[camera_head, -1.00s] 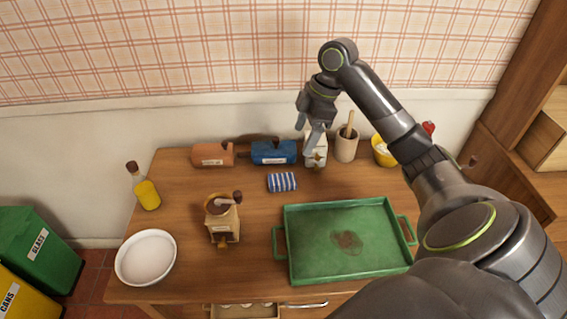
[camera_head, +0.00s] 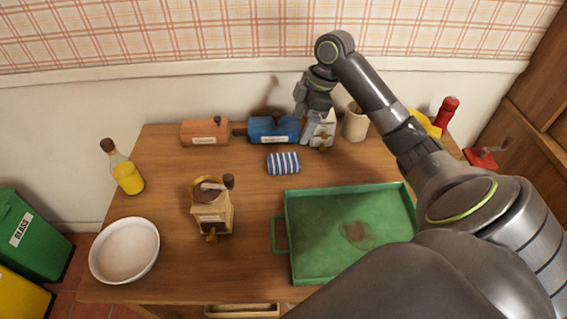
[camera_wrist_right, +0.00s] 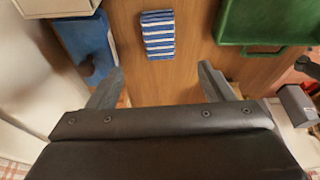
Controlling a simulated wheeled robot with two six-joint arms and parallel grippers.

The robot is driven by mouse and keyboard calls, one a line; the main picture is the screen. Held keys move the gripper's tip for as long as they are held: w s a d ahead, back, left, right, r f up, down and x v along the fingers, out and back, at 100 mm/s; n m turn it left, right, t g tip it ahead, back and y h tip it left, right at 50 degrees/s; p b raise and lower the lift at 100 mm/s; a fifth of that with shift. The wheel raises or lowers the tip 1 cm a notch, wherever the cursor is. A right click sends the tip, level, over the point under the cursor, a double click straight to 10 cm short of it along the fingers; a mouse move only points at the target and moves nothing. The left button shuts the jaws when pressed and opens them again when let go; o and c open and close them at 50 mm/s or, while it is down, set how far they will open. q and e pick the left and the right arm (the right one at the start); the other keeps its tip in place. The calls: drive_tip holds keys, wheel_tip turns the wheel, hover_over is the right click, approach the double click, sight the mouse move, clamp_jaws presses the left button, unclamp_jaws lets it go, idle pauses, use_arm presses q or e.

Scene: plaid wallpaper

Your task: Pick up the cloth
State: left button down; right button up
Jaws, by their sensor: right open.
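The cloth (camera_head: 284,163) is a small blue-and-white striped piece lying on the wooden table, in front of the blue box. It also shows in the right wrist view (camera_wrist_right: 158,35), at the top middle. My right gripper (camera_head: 304,112) hangs above the back of the table, beside the blue box and the white grinder, behind and above the cloth. In the right wrist view its two fingers (camera_wrist_right: 162,88) are spread apart with only bare table between them. The cloth lies beyond the fingertips, apart from them. My left gripper is not in view.
A green tray (camera_head: 300,240) with a brown stain stands right of the cloth. A blue box (camera_head: 272,130), orange box (camera_head: 205,132) and white grinder (camera_head: 321,130) line the back. A wooden grinder (camera_head: 211,214), bottle (camera_head: 128,177) and white bowl (camera_head: 125,252) stand left. Table around the cloth is clear.

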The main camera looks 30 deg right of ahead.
sight(284, 160)
drive_tip(key=x, duration=1.3)
drive_tip(key=shift+w+a+f, duration=0.1)
drive_tip(key=shift+a+f, duration=0.05)
drive_tip(key=shift+a, duration=0.05)
drive_tip(key=c, duration=1.1)
drive_tip(key=shift+o, duration=0.2)
wheel_tip(284, 160, up, 10)
drive_tip(key=o, duration=0.4)
drive_tip(key=c, duration=0.3)
